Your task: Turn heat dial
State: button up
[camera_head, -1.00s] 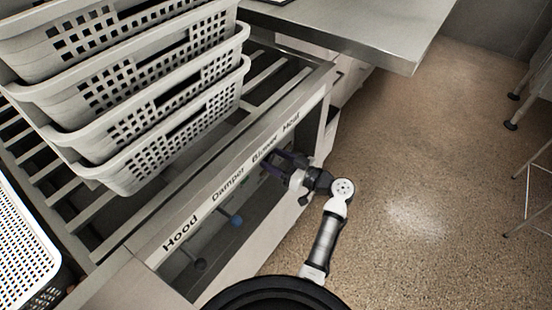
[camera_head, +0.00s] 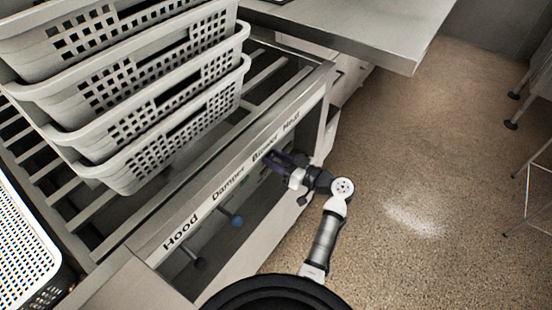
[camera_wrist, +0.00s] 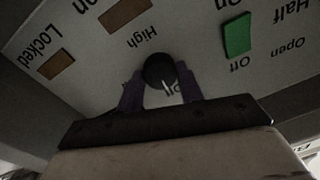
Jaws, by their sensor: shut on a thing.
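In the head view my gripper (camera_head: 282,160) is against the front panel, below the Blower and Heat labels. The dial is hidden there by my gripper and the panel's edge.
The panel's top rail (camera_head: 225,187) reads Hood, Damper, Blower and Heat. A blue knob (camera_head: 236,220) and a dark knob (camera_head: 200,263) stick out at the left. A green switch (camera_wrist: 237,36) sits near the dial. Stacked perforated baskets (camera_head: 165,135) stand above.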

jog(key=m, duration=0.4)
jog(key=shift+p, duration=0.4)
jog(key=m+p, duration=0.2)
jog(key=m, duration=0.3)
jog(key=m+p, duration=0.3)
jog(key=m, duration=0.2)
jog(key=shift+s+t, duration=0.1)
jog(key=shift+t, duration=0.3)
jog(key=shift+m+p, duration=1.05)
jog(key=shift+m, duration=0.75)
jog(key=shift+f, duration=0.1)
jog(key=o, duration=1)
jog(key=b+v, duration=0.2)
jog(key=v, duration=1.1)
jog(key=shift+s+d+f, duration=0.2)
jog(key=shift+s+d, duration=0.05)
jog(key=shift+s, duration=0.05)
